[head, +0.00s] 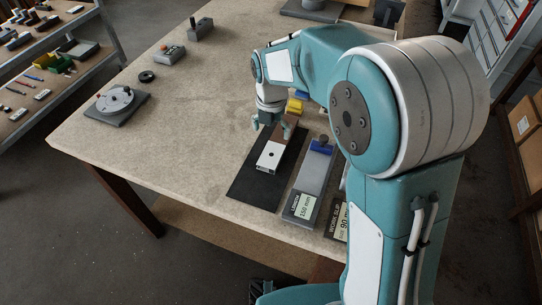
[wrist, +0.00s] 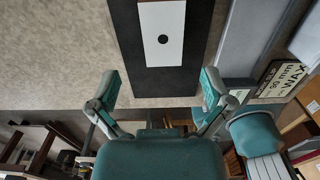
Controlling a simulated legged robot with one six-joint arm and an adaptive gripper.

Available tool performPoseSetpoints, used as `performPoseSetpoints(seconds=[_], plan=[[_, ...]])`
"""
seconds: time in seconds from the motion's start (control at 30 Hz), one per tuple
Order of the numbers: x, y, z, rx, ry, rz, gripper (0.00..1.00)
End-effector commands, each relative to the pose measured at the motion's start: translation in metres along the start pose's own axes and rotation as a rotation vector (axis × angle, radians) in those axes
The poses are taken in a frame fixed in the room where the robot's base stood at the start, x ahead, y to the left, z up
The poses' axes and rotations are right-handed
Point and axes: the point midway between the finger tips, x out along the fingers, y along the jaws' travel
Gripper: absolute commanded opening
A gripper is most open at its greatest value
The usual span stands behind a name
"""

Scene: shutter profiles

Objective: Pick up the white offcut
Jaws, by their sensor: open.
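The white offcut (head: 269,156) is a short white piece with a dark round hole in its end or top. It lies on a black mat (head: 246,190), and it also shows at the top of the wrist view (wrist: 161,20). My gripper (head: 271,126) is open and empty, just beyond the white offcut in the head view. In the wrist view my gripper (wrist: 158,90) has its two fingers spread wide, with the offcut ahead and between their lines, apart from them. A brown piece (head: 291,122) is partly hidden by my gripper in the head view.
A grey fixture labelled 150 mm (head: 311,175) stands close to the right of the mat, with a 90 mm sign (head: 342,220) beyond it. A round dial device (head: 116,101) and small grey boxes sit on the left. The table (head: 190,125) left of the mat is clear.

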Motion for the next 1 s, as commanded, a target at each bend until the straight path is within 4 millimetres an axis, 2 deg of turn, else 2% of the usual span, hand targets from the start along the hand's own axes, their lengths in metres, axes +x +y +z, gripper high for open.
performPoseSetpoints(seconds=[0.1, 0.33, 0.6, 0.9, 0.97, 1.0], plan=[[0.02, 0.0, -0.001, 0.002, 0.003, -0.002, 1.0], [0.04, -0.001, -0.003, 0.003, 0.002, -0.002, 1.0], [0.079, -0.002, -0.008, 0.003, 0.002, -0.002, 1.0], [0.083, -0.002, -0.007, 0.004, -0.001, 0.0, 1.0], [0.083, -0.002, -0.007, 0.004, -0.001, 0.0, 0.73], [0.083, -0.002, -0.007, 0.004, -0.001, 0.0, 0.55]])
